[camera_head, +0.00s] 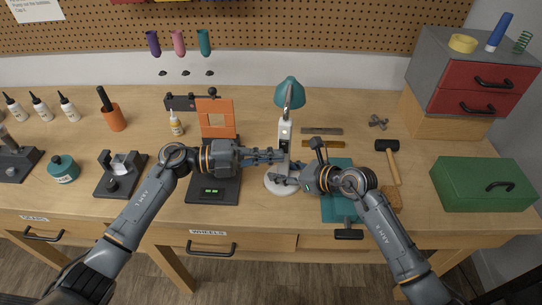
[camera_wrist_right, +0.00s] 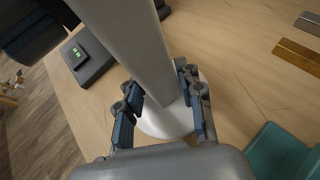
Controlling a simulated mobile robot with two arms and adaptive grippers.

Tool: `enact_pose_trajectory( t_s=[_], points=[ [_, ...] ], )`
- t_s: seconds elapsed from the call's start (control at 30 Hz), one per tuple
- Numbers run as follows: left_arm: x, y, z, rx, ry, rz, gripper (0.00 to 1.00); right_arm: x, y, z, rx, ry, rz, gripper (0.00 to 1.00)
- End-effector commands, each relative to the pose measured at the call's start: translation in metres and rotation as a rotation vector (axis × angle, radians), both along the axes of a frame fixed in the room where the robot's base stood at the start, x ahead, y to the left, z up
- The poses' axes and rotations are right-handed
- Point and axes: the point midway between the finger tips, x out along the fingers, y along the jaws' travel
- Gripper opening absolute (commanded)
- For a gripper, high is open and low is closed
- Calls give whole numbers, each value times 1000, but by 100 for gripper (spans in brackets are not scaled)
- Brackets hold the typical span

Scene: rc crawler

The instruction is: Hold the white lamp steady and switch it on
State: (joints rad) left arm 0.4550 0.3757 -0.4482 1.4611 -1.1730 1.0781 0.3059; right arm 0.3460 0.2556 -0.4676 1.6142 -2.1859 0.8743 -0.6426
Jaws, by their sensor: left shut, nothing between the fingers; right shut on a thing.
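The white lamp (camera_head: 284,131) stands upright on its round white base (camera_head: 272,184), with a teal shade (camera_head: 289,92) on top. My right gripper (camera_head: 288,181) is shut on the lamp's stem low down, just above the base. In the right wrist view the fingers (camera_wrist_right: 162,106) lie on both sides of the white stem (camera_wrist_right: 128,45). My left gripper (camera_head: 284,155) is shut and empty, its fingertips at the middle of the lamp's stem. I cannot tell whether the fingertips touch the lamp. The switch is hard to make out. No glow shows under the shade.
An orange frame (camera_head: 216,113) stands left of the lamp, near a black device with a green display (camera_head: 212,191). A teal mat (camera_head: 338,207) lies under my right arm. A hammer (camera_head: 391,160), green box (camera_head: 486,184) and red drawers (camera_head: 488,78) stand to the right.

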Motion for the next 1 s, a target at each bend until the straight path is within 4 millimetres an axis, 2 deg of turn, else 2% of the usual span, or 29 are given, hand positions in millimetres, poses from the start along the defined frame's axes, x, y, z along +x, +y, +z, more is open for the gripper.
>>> enact_pose_trajectory(
  t_s=[0.03, 0.23, 0.43, 0.5, 0.7, 0.83, 1.0],
  points=[
    [1, 1, 0, 0, -1, 5, 0, -4, -1, -10, -13, 17, 4, 19],
    [-8, 2, -2, 1, 0, 6, 0, -4, -1, -10, -12, 18, 4, 19],
    [-47, 6, -7, 3, 0, -1, 0, -4, -1, -10, -13, 17, 4, 19],
    [-44, 28, -7, 5, -1, 6, 0, -4, -1, -10, -13, 17, 3, 19],
    [-50, 71, -8, 3, 0, 3, 0, -4, -1, -9, -13, 17, 4, 19],
    [-53, 90, -8, 2, 0, 2, 0, -4, -1, -9, -13, 17, 4, 19],
    [-55, 102, -8, 0, -1, 1, 0, -3, -1, -9, -13, 17, 4, 19]
  ],
)
